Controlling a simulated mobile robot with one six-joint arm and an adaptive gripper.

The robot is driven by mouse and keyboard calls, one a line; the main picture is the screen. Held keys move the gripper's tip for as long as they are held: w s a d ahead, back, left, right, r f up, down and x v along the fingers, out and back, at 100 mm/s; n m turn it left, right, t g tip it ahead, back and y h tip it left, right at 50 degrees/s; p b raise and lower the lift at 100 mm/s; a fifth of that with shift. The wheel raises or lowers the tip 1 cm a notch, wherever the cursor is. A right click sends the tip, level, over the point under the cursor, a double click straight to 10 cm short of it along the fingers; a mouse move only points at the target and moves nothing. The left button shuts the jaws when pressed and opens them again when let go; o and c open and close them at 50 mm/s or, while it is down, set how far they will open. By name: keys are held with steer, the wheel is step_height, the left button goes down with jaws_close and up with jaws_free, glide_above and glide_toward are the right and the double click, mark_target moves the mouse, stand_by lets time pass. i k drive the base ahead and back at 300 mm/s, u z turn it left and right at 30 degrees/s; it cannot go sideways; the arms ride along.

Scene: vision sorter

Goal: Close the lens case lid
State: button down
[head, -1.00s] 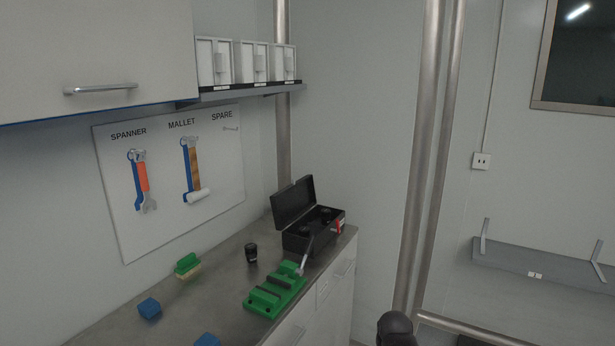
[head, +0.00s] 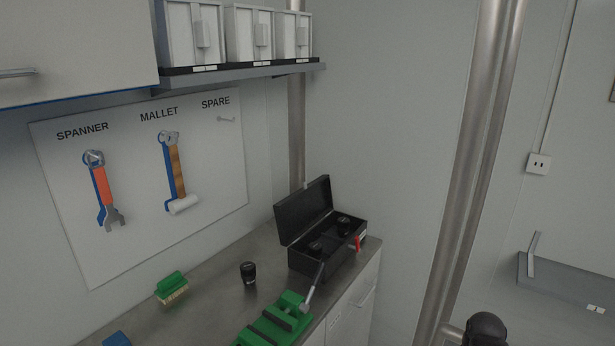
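The black lens case (head: 325,262) stands at the far right end of the grey counter. Its lid (head: 303,211) is open, tilted up and back on the far left side. Dark round lenses (head: 343,221) sit inside the case. A small red piece (head: 358,243) shows at its right front. My gripper is not in view. A dark rounded shape (head: 487,328) shows at the bottom right edge; I cannot tell what it is.
A green vise-like block (head: 268,328) with a grey lever (head: 313,288) stands in front of the case. A small black cylinder (head: 248,273) and a green brush (head: 172,287) stand left. A shelf (head: 250,78) with white bins hangs above.

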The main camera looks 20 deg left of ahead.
mark_target(296, 213)
steer(key=u, duration=0.25)
steer(key=i, duration=1.1)
steer(key=u, duration=0.5)
